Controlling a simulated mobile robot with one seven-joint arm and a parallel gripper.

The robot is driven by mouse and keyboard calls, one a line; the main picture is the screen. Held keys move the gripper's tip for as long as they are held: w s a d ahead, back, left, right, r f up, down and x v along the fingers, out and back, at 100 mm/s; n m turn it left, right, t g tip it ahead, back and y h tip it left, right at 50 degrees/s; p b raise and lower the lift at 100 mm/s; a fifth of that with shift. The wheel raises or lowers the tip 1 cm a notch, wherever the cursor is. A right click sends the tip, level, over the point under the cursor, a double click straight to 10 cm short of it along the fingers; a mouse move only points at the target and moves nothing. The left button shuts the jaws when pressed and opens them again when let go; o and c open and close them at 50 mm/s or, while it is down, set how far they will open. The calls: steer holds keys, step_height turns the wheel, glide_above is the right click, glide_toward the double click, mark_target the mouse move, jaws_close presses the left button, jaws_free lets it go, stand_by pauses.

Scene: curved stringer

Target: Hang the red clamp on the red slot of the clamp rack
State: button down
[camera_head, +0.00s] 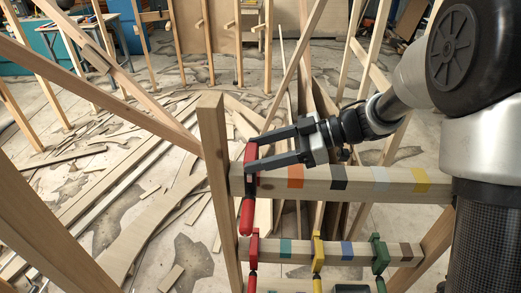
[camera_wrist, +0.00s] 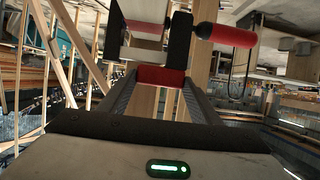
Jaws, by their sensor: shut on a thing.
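My gripper (camera_head: 254,150) is shut on a red clamp (camera_head: 247,216) at the left end of the upper rail of the wooden clamp rack (camera_head: 316,191). The clamp's red jaw is between my fingers, and its dark bar and red handle hang down in front of the rail. In the wrist view, my gripper (camera_wrist: 160,90) has the red jaw (camera_wrist: 161,76) between its fingers, and the handle sticks out to the right. The upper rail shows orange, black, blue and yellow marks. No red mark shows; the clamp covers part of the rail's left end. I cannot tell whether the clamp rests on the rail.
The lower rail (camera_head: 300,246) holds another red clamp (camera_head: 253,249), a yellow clamp (camera_head: 318,254) and a green clamp (camera_head: 380,254). A wooden post (camera_head: 215,170) stands close left of the held clamp. Slanted beams and loose wood scraps lie beyond.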

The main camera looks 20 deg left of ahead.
steer(key=shift+f+b, duration=0.35)
steer(key=shift+f, duration=0.65)
steer(key=shift+f, duration=0.15)
steer(key=shift+f, duration=0.4)
steer(key=c, duration=0.6)
jaws_free()
steer(key=shift+o, duration=0.3)
steer(key=shift+f, duration=0.1)
steer(key=shift+d, duration=0.1)
steer(key=v, duration=1.7)
steer(key=shift+r+b, duration=0.25)
steer(key=shift+b, duration=0.05)
